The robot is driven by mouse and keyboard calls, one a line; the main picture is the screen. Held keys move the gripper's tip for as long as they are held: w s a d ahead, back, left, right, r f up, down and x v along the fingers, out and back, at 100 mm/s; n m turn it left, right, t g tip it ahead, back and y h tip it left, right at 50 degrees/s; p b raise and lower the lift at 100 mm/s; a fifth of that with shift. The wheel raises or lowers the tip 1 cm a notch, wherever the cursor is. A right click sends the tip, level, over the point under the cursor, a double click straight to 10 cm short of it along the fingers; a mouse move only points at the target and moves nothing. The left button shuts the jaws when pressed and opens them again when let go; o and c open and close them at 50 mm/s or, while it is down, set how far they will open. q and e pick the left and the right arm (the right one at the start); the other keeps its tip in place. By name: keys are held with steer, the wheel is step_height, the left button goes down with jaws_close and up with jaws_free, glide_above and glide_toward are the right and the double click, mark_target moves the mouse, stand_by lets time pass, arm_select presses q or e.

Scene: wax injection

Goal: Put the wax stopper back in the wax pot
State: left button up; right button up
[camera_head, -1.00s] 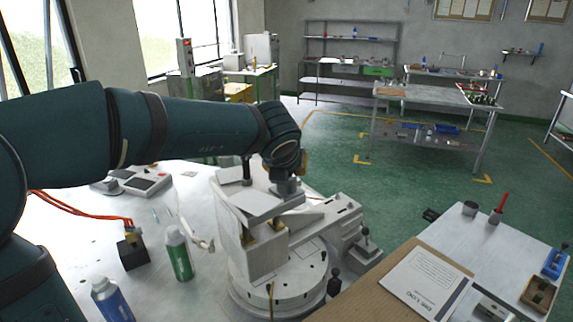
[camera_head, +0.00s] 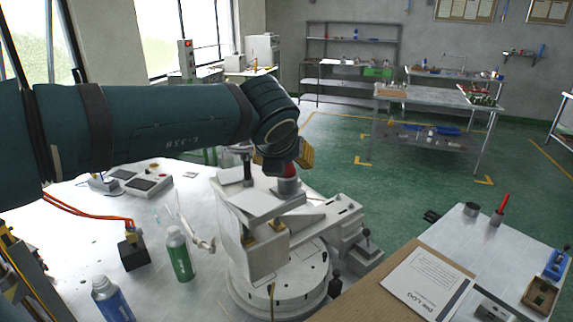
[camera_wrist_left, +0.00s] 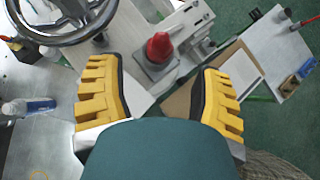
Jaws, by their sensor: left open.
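A red cone-shaped stopper (camera_wrist_left: 159,47) sits upright on a grey metal pot (camera_head: 288,187) on top of the white machine (camera_head: 262,240). In the head view, only a little of the red stopper (camera_head: 289,171) shows below my left wrist. My left gripper (camera_wrist_left: 163,66) is open and empty. Its yellow fingers are spread on either side of the stopper in the left wrist view, with a gap on both sides. In the head view, the left gripper (camera_head: 284,160) is close above the pot, partly hidden by its own wrist. My right gripper is out of view.
A green bottle (camera_head: 178,254), a blue bottle (camera_head: 111,300) and a black block (camera_head: 132,252) stand on the white table, left of the machine. A side table at right holds a clipboard (camera_head: 427,283) and a red-handled tool (camera_head: 501,206). A handwheel (camera_wrist_left: 65,35) is near the left finger.

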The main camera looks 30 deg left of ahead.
arm_select(q)
steer(key=shift+v, duration=2.55)
